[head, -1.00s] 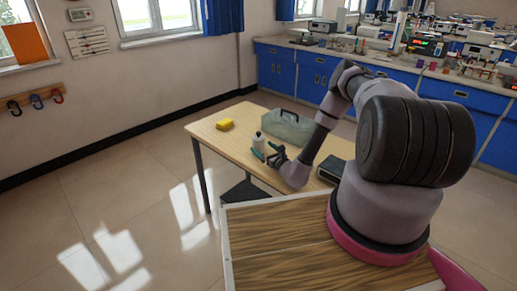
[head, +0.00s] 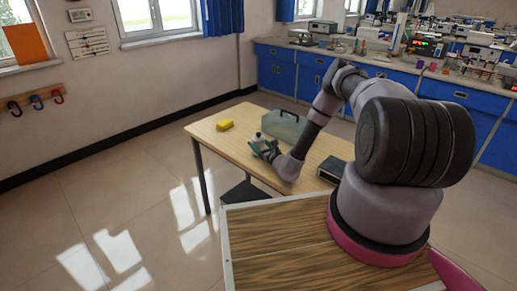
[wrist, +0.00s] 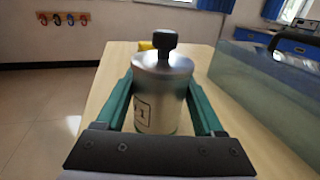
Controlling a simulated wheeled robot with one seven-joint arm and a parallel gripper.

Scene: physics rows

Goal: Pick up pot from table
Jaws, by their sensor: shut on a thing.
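The pot is a silvery metal cylinder with a black knob on top and a printed label; it stands upright in the wrist view (wrist: 163,92). My gripper (wrist: 160,82) has its green fingers on either side of the pot and is shut on it. Only the top of the pot (head: 259,136) shows there.
A translucent case (head: 286,127) with a dark handle stands close behind the pot to the right. The table's left side is mostly clear.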

